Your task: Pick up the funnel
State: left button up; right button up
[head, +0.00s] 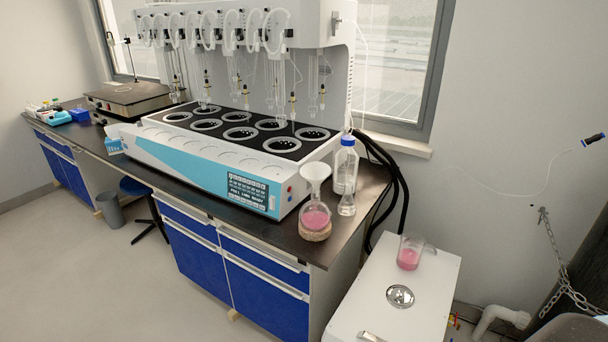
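The white funnel (315,175) sits upright in the neck of a round-bottom flask (315,217) holding pink liquid. The flask rests on a brown ring (315,234) near the front right corner of the dark bench top. A bottle with a blue cap (346,165) stands right behind the funnel. Neither of my grippers is in the head view.
The large white and blue distiller (235,150) fills the bench left of the funnel. A lower white cabinet (425,290) at the right carries a beaker of pink liquid (409,254) and a round metal piece (400,296). Open floor (130,270) lies front left.

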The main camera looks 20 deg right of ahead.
aim_at(314, 172)
jog(key=i+z, duration=0.2)
jog(key=i, duration=0.85)
